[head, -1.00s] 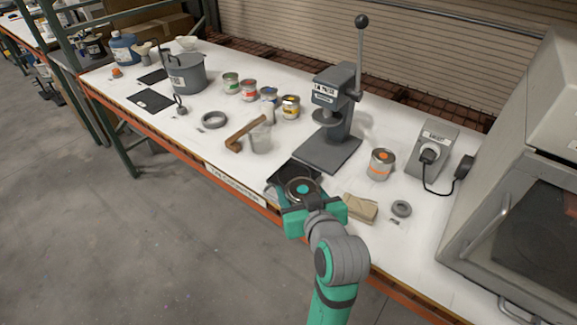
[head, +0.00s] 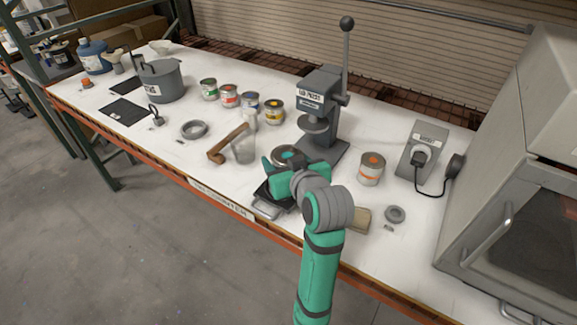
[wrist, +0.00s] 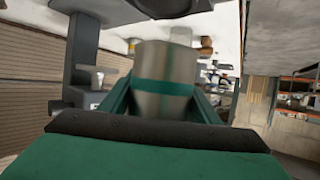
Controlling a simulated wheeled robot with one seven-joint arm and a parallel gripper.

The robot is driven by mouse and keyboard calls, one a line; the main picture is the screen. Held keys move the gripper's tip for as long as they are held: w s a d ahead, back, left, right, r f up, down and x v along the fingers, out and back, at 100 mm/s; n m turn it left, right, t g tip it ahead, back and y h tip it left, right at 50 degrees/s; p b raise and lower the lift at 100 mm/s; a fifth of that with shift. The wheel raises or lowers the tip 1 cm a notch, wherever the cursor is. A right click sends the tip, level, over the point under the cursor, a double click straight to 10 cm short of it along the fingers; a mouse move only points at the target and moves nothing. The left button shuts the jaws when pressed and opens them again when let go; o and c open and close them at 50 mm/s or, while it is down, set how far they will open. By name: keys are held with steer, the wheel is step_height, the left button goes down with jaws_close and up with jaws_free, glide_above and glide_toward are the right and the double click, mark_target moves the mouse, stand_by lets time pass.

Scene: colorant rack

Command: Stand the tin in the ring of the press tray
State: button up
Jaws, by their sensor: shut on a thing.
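My gripper (head: 286,164) is shut on a metal tin, whose round top (head: 286,153) shows in the head view. In the wrist view the silver tin (wrist: 164,75) with a teal band stands between the two fingers of my gripper (wrist: 165,98). The tin is held over the bench, in front of the grey lever press (head: 320,105). A dark tray (head: 268,207) with a light handle lies below and left of my gripper. My arm and gripper cover part of it, and I cannot see a ring on it.
An orange-labelled can (head: 371,169) and a small ring (head: 396,214) stand to the right, beside a tan block (head: 357,219). Several paint cans stand behind. A grey oven-like box (head: 520,190) bounds the right.

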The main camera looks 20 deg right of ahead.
steer(key=w+f, duration=0.4)
steer(key=w+d+f, duration=0.1)
steer(key=w+f, duration=0.1)
steer(key=shift+w, duration=0.15)
steer(key=shift+w+d+f, duration=0.1)
steer(key=shift+w+f, duration=0.1)
steer(key=shift+f, duration=0.75)
steer(key=shift+w+f, duration=0.15)
steer(key=shift+f, duration=0.75)
steer(key=shift+f, duration=0.15)
steer(key=o, duration=1.2)
steer(key=shift+s, duration=0.1)
steer(key=v, duration=1.2)
